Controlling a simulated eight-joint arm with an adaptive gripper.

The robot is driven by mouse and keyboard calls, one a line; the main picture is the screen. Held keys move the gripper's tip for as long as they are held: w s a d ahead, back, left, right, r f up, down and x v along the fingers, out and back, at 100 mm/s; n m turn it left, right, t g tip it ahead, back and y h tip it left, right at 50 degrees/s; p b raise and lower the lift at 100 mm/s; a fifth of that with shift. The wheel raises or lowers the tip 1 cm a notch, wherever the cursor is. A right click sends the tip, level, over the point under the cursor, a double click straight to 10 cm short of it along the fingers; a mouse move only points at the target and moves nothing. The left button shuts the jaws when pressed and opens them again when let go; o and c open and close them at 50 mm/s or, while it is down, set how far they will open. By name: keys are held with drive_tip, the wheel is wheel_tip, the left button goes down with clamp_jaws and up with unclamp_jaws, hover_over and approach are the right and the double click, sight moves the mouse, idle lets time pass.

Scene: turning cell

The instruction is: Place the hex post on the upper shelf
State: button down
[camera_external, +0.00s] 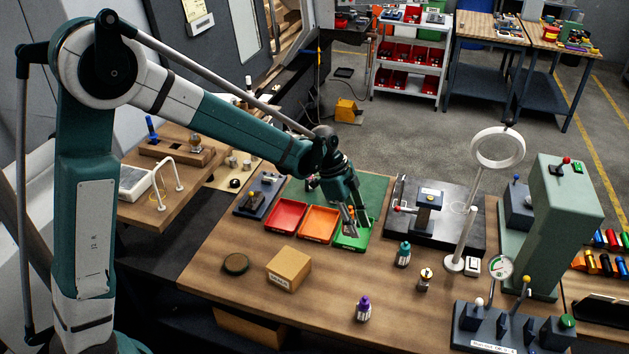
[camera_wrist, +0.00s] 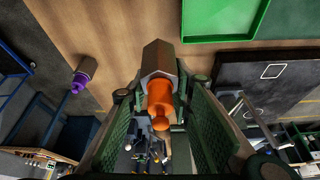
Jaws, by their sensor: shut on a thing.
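The hex post (camera_wrist: 157,58) is a grey-brown six-sided piece with an orange end (camera_wrist: 160,100). In the wrist view it lies between the fingers of my gripper (camera_wrist: 162,92), which is shut on it, with the six-sided end pointing out past the fingertips. In the external view my gripper (camera_external: 350,218) is over the green tray (camera_external: 352,244) on the bench, and the post there is small and partly hidden by the fingers. A shelf rack (camera_external: 411,62) with red bins stands in the background; I cannot tell whether it holds the upper shelf.
Red (camera_external: 285,216) and orange (camera_external: 317,224) trays lie left of the green one. A ring lamp (camera_external: 498,148) and green press (camera_external: 560,225) rise at right.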

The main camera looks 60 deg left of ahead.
drive_tip(key=s+a+r+n+p, duration=0.2)
drive_tip(key=s+a+r, duration=0.35)
drive_tip(key=a, duration=0.85)
drive_tip(key=s+a+r+n+t+y+p, duration=0.1)
drive_tip(key=s+a+r, duration=0.45)
drive_tip(key=a, duration=0.85)
drive_tip(key=s+a+r+n+p, duration=0.2)
drive_tip(key=s+a+r, duration=0.3)
drive_tip(key=a, duration=0.9)
drive_tip(key=s+a+r+n+y+p, duration=0.1)
drive_tip(key=s+a+r, duration=0.6)
drive_tip(key=s+a, duration=0.3)
drive_tip(key=shift+s+a+t, duration=0.2)
drive_tip(key=shift+a+t, duration=0.1)
drive_tip(key=shift+w+f+b, duration=0.2)
drive_tip(key=shift+f+b, duration=0.95)
drive_tip(key=shift+f, duration=2)
drive_tip(key=shift+f+b, duration=0.65)
drive_tip(key=shift+f, duration=1.2)
drive_tip(key=shift+f, duration=0.15)
